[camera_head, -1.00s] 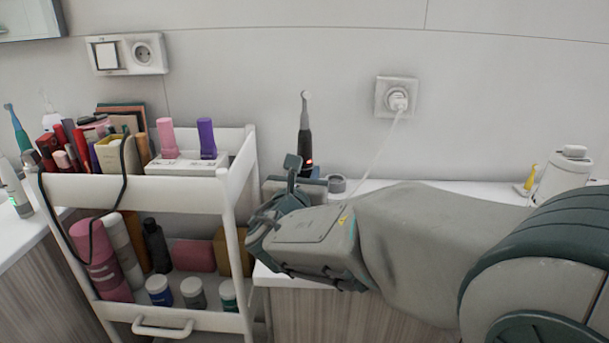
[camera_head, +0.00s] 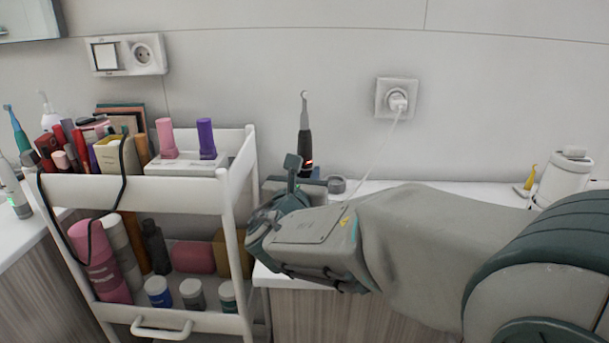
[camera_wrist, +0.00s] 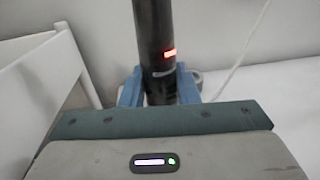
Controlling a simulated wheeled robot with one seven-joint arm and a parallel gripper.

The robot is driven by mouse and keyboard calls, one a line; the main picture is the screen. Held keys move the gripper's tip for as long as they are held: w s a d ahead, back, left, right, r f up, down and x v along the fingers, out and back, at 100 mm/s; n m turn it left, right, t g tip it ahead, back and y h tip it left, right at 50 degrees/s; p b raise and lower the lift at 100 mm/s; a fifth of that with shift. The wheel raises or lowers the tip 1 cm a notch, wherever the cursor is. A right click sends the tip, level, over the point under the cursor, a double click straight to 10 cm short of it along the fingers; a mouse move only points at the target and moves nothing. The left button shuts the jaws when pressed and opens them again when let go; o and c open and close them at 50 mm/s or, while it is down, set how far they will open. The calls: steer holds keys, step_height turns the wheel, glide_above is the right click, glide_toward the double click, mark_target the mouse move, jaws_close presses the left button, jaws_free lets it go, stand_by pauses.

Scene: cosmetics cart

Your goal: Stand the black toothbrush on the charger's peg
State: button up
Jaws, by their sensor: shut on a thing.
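The black toothbrush (camera_head: 305,142) stands upright above the counter in the head view, with its grey-white head at the top and a red light low on its handle. In the wrist view its dark handle (camera_wrist: 154,40) runs up between the blue fingers of my gripper (camera_wrist: 160,88). My gripper (camera_head: 290,185) is shut on the handle near its lower part. The charger and its peg cannot be made out; my gripper and arm hide the counter below the brush. A small grey round thing (camera_head: 336,184) sits right beside the gripper.
A white cart (camera_head: 190,193) full of cosmetics stands left of my gripper. A wall socket (camera_head: 396,97) with a plug and hanging white cable (camera_head: 375,155) is behind. A white device (camera_head: 562,178) and a yellow item (camera_head: 530,178) stand on the counter at right.

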steer(key=shift+f+b, duration=1.3)
steer(key=shift+b, duration=0.05)
stand_by(0.3)
steer(key=o, duration=1.1)
steer(key=s, duration=0.4)
steer(key=s+a+p, duration=0.1)
steer(key=s, duration=0.4)
steer(key=s+a, duration=0.1)
steer(key=s, duration=0.3)
steer(key=shift+s+a+r+p, duration=0.1)
steer(key=shift+s+a+p, duration=0.15)
steer(key=shift+s+p, duration=0.05)
